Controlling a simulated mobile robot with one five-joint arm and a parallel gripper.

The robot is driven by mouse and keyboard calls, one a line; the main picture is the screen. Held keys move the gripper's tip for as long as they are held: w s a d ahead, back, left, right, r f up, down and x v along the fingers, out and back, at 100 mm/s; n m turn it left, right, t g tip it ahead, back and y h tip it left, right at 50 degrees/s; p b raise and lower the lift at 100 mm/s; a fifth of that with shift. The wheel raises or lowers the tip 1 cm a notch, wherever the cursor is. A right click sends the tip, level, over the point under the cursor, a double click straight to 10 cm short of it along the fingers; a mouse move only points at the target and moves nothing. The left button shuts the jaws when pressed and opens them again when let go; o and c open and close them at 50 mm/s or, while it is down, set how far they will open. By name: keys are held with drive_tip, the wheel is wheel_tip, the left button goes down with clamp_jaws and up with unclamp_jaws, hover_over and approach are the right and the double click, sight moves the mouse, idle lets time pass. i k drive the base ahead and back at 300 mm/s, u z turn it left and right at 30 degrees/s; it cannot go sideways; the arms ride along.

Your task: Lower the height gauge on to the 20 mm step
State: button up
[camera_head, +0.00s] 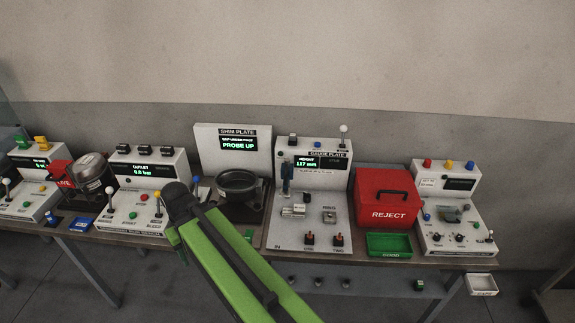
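The gauge plate station (312,235) stands right of centre, a light grey panel and deck. Its green display (307,162) reads HEIGHT and what looks like 117 mm. The height gauge (287,181) seems to be the dark blue upright piece at the panel's left, above the deck. A small silvery block (293,211) lies below it, and another small block (329,215) sits to its right. I cannot tell which surface is the 20 mm step. My green and black arm crosses the lower middle, left of the station; its gripper does not show.
A red REJECT box (385,196) and green tray (389,244) stand right of the gauge plate. The shim plate panel (233,146), with a dark round part (238,186), stands left. Two small levers (323,239) are at the deck's front. A white-knobbed lever (343,130) rises behind.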

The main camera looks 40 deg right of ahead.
sight(286, 174)
drive_tip(key=u, duration=5.9)
drive_tip(key=i, duration=0.15)
drive_tip(key=z, duration=4.35)
drive_tip(key=k, duration=0.8)
drive_tip(key=z, duration=1.3)
drive_tip(key=i, duration=1.05)
drive_tip(key=u, duration=0.2)
